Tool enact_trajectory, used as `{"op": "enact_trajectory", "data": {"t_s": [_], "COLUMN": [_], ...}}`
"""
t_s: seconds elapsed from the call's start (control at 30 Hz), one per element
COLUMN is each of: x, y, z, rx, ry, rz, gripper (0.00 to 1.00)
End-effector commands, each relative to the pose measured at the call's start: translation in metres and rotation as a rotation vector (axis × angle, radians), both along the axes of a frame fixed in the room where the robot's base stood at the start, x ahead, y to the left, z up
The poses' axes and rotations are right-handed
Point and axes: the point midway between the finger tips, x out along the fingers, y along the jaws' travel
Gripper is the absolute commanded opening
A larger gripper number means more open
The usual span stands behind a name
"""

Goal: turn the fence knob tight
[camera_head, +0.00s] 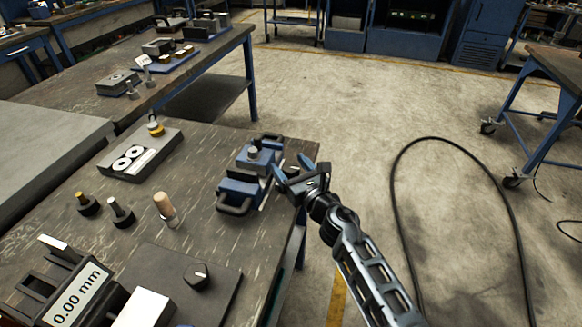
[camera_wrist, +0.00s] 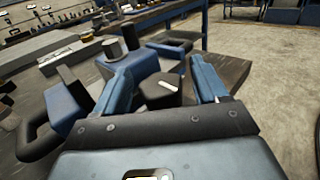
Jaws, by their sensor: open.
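A blue clamp-like fixture (camera_head: 240,186) with black handles stands at the right edge of the workbench. It also shows in the wrist view (camera_wrist: 66,104). My gripper (camera_head: 291,166) is open beside the fixture's right side. Its blue fingers straddle the knob in the wrist view (camera_wrist: 158,70), with visible space on both sides. Whether a finger touches it, I cannot tell.
A black dial with a white line (camera_head: 199,273) sits on a dark plate at the front. Several small pins and a wooden peg (camera_head: 165,207) stand to the left of the fixture.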

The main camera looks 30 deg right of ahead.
Motion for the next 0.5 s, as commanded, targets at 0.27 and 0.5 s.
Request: {"op": "enact_trajectory", "data": {"t_s": [0.27,0.5], "x": [0.0002,0.0002], "y": [0.0,0.0], "z": [0.0,0.0001], "rx": [0.001,0.001], "ry": [0.0,0.0], "rz": [0.0,0.0], "gripper": [0.68,0.45]}}
